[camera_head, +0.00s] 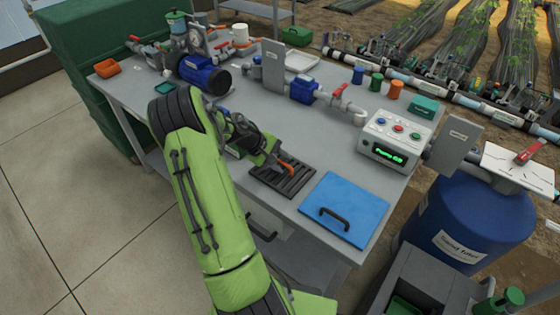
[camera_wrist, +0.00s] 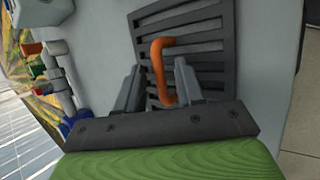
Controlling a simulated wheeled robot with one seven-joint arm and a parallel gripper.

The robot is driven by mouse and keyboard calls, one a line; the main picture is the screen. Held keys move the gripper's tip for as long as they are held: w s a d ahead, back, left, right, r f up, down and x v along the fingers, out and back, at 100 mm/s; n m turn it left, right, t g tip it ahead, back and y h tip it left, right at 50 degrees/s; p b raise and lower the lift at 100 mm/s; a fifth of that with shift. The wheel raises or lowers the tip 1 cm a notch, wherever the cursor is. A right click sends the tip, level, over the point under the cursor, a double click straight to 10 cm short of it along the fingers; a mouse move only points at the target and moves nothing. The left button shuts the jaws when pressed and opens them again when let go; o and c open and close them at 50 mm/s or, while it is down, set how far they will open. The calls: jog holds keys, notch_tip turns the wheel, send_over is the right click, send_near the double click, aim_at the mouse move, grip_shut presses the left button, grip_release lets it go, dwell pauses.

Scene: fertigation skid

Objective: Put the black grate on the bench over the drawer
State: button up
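The black slatted grate (camera_head: 268,178) lies on the grey bench (camera_head: 225,130) near its front edge, left of a blue panel. It has an orange handle (camera_head: 288,167), and it fills much of the wrist view (camera_wrist: 205,55). My gripper (camera_head: 278,158) is low over the grate at the handle. In the wrist view my gripper (camera_wrist: 157,72) has its fingers apart, with the orange handle (camera_wrist: 158,70) between them and a gap on each side. A dark drawer handle (camera_head: 262,230) shows on the bench front below the grate; my arm hides part of that front.
The blue panel (camera_head: 345,205) with a black handle lies right of the grate. A control box (camera_head: 396,143) stands behind it. Pumps, pipes and valves (camera_head: 305,90) line the back of the bench. A blue drum (camera_head: 465,225) stands at the right.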

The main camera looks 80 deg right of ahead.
jog(key=p+v, duration=0.3)
jog(key=v, duration=0.9)
jog(key=shift+r, duration=0.1)
jog(key=w+a+r+n+t, duration=0.1)
jog(key=w+a+r+t, duration=0.35)
jog(key=a, duration=0.55)
jog(key=w+a+r+n+t, duration=0.1)
jog(key=w+a+r+t, duration=0.2)
jog(key=w+a+r, duration=0.5)
jog(key=s+a+r+n+t+y, duration=0.1)
jog(key=s+a, duration=0.4)
jog(key=a, duration=0.6)
jog(key=s+a+r+n+t+y, duration=0.1)
jog(key=s+a, duration=0.4)
jog(key=a, duration=0.7)
jog(key=shift+n+t+y, duration=0.9)
jog(key=shift+t+y, duration=0.1)
jog(key=shift+t, duration=0.15)
